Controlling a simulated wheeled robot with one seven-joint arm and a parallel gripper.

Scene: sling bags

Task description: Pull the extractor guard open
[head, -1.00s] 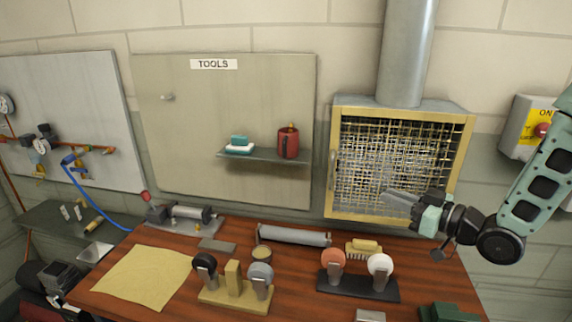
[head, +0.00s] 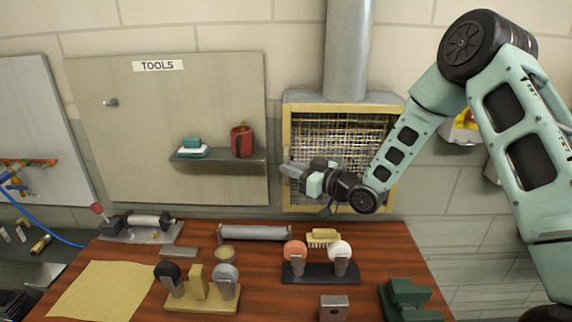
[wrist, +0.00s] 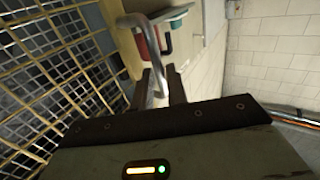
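The extractor guard (head: 340,136) is a wire mesh panel in a yellow frame, under a metal duct on the wall. It looks closed. Its mesh (wrist: 48,75) fills the left of the wrist view. The guard's grey metal handle (wrist: 149,50) reaches down between the two fingers of my gripper (wrist: 158,88). The fingers stand apart, one on each side of the handle, and a firm grip does not show.
The wooden bench (head: 255,290) below holds several tools, a roller (head: 253,232) and a brush (head: 322,238). The wall right of the guard is bare low down.

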